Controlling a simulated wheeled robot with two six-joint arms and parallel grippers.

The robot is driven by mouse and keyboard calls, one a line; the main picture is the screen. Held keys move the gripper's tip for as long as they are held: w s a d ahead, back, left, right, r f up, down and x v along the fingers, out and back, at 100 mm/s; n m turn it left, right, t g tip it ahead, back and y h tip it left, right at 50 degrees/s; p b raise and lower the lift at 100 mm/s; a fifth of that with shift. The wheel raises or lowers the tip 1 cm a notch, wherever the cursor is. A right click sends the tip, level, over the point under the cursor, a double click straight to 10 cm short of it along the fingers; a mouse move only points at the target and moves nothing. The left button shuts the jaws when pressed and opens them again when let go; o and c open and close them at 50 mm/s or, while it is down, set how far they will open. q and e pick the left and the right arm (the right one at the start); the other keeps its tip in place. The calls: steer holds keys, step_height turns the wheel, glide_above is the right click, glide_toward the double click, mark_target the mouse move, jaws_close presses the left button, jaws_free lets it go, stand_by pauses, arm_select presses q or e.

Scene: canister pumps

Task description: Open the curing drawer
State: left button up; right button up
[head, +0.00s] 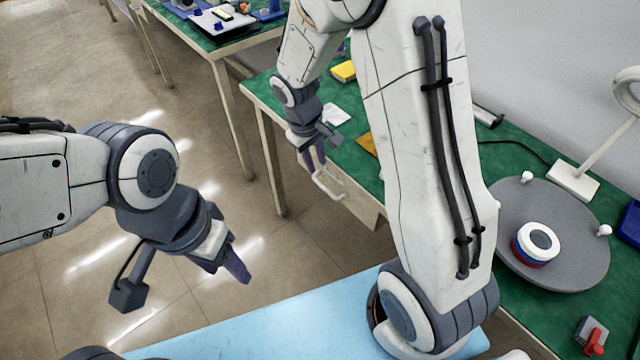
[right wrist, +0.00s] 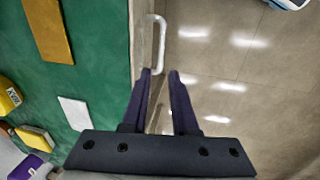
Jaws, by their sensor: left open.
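The curing drawer (head: 358,204) is set under the front edge of the green bench, and its pale front looks about flush with that edge. A white loop handle (head: 327,187) sticks out from it; the handle (right wrist: 161,42) also shows in the right wrist view. My right gripper (head: 316,158) is at the handle, pointing down. In the right wrist view its fingertips (right wrist: 159,74) are apart, with the near end of the handle between or just beyond them; contact cannot be told. My left gripper (head: 238,268) is open and empty over the floor, away from the drawer.
The green bench (right wrist: 85,60) carries a white card (right wrist: 74,113), a brown-yellow piece (right wrist: 48,28) and yellow items. A grey turntable (head: 565,270) with a white, red and blue canister stands at the right. A light blue surface (head: 270,325) lies at the front. Open floor lies before the drawer.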

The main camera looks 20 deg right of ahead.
mark_target(322, 185)
steer(key=f, duration=0.3)
steer(key=d+f+b, duration=0.1)
steer(key=f, duration=0.4)
steer(key=shift+w+d+f, duration=0.15)
steer(key=shift+d+f, duration=0.1)
steer(key=shift+f, duration=0.15)
jaws_close()
stand_by(0.9)
